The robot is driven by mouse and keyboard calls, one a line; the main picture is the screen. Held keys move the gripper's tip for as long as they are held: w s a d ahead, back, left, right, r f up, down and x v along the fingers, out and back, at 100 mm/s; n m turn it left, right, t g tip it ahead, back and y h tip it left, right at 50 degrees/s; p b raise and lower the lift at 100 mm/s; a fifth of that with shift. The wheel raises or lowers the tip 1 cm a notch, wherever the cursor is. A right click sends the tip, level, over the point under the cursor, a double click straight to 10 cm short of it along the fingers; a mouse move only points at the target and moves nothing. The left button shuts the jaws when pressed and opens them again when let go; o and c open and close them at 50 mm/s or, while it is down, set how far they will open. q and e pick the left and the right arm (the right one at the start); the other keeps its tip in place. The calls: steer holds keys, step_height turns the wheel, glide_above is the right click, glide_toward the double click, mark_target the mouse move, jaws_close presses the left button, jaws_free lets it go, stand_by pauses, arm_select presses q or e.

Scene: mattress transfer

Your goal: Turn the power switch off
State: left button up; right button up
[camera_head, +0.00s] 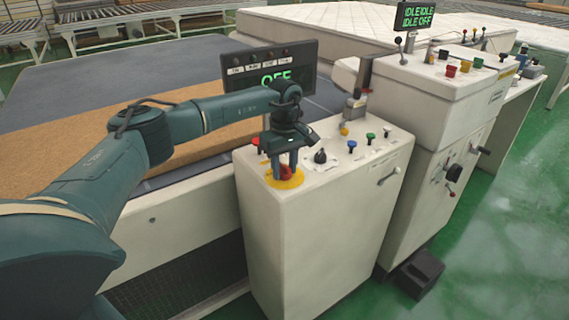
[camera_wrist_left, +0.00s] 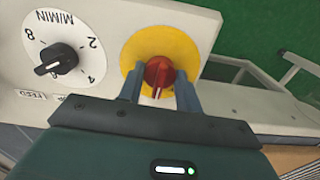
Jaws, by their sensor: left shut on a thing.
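The power switch (camera_wrist_left: 159,74) is a red rotary knob on a round yellow plate (camera_wrist_left: 185,45). In the head view, the yellow plate (camera_head: 285,181) sits at the near left corner of the white control box (camera_head: 310,225). My left gripper (camera_wrist_left: 160,90) is over the switch, one finger on each side of the red knob, shut on it. In the head view, my left gripper (camera_head: 286,165) points down onto the plate and partly hides the knob. A display (camera_head: 270,75) behind my arm reads OFF in green; my wrist partly covers it. My right gripper does not show.
A black dial (camera_wrist_left: 57,58) with numbers is beside the switch. Blue (camera_head: 352,145) and green (camera_head: 370,138) buttons and a lever are farther along the box. A second, taller console (camera_head: 430,110) stands to the right. The green floor (camera_head: 500,250) is open at the right.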

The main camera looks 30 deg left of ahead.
mark_target(285, 165)
arm_select(q)
steer(key=n+p, duration=0.1)
steer(key=n, duration=0.3)
steer(key=shift+r+n, duration=0.1)
steer(key=shift+n, duration=0.3)
steer(key=n, duration=0.4)
steer(key=shift+n+p, duration=0.35)
steer(key=shift+n, duration=0.05)
steer(key=shift+w, duration=0.1)
steer(key=o, duration=1)
step_height(285, 165, up, 13)
steer(key=shift+r+b, duration=0.1)
steer(key=shift+b, duration=0.6)
